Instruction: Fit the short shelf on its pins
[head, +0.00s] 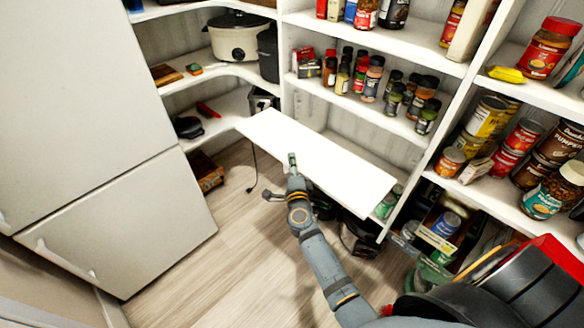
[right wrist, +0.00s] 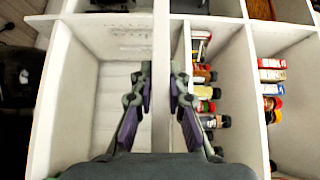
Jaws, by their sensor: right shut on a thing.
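The short shelf (head: 315,155) is a plain white board, held roughly level in front of the middle bay. Its left end reaches out past the bay's left upright, and its right end is near the right upright (head: 410,190). My right gripper (head: 292,162) is shut on its front edge. In the right wrist view the board (right wrist: 161,40) shows edge-on between the two fingers of the gripper (right wrist: 160,75). The pins are not visible, so I cannot tell whether the board touches any. My left gripper is not in view.
A shelf of spice jars (head: 372,80) is above the board. Cans and jars (head: 490,118) fill the right-hand shelves. A slow cooker (head: 237,37) stands on the corner shelves at left. A white fridge (head: 90,110) stands far left. The wooden floor (head: 190,270) is clear between.

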